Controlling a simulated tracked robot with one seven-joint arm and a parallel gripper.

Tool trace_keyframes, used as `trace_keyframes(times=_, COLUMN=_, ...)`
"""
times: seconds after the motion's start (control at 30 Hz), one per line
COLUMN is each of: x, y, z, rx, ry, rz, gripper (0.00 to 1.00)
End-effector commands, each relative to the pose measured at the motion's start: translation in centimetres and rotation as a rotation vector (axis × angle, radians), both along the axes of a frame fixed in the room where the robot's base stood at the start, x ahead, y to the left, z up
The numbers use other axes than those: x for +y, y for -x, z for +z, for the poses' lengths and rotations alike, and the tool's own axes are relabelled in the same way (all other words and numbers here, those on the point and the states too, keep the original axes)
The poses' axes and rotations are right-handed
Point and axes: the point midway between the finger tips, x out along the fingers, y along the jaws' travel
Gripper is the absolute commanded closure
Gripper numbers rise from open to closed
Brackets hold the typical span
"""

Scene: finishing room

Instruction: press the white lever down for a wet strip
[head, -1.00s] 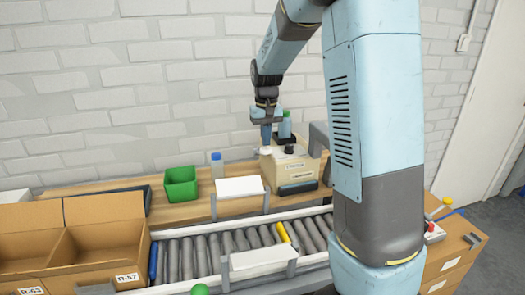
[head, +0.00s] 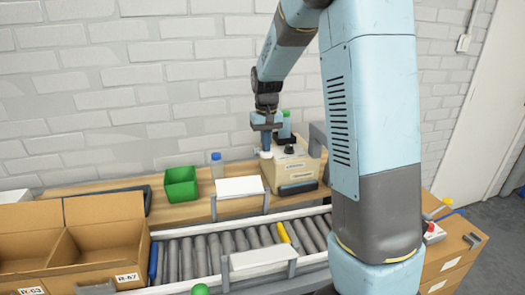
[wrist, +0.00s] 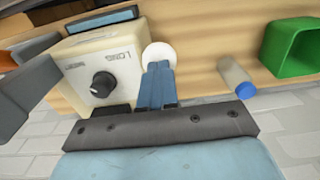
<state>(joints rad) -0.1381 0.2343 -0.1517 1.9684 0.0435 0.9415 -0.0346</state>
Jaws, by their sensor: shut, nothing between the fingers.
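My gripper (head: 266,148) is shut and empty, pointing down right over the lever. In the wrist view its blue fingertips (wrist: 159,66) overlap the pad's edge and hide part of it. I cannot tell for certain whether they touch.
A bottle with a blue cap (head: 217,165) and a green bin (head: 181,184) stand left on the bench. A bottle with a green cap (head: 285,124) is behind the machine. A roller conveyor (head: 210,250) runs in front, with open cardboard boxes (head: 100,245) at left.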

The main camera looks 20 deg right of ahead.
Motion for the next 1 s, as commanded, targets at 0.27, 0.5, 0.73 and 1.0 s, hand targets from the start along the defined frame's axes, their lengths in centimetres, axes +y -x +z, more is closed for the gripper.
trace_keyframes(times=0.27, x=0.0, y=0.1, z=-0.4, rx=0.0, ry=0.0, rz=0.0, gripper=1.0)
trace_keyframes(times=0.5, x=0.0, y=0.1, z=-0.4, rx=0.0, ry=0.0, rz=0.0, gripper=1.0)
trace_keyframes(times=0.73, x=0.0, y=0.3, z=-0.8, rx=0.001, ry=0.0, rz=0.0, gripper=1.0)
trace_keyframes(times=1.0, x=0.0, y=0.6, z=-1.4, rx=0.001, ry=0.0, rz=0.0, gripper=1.0)
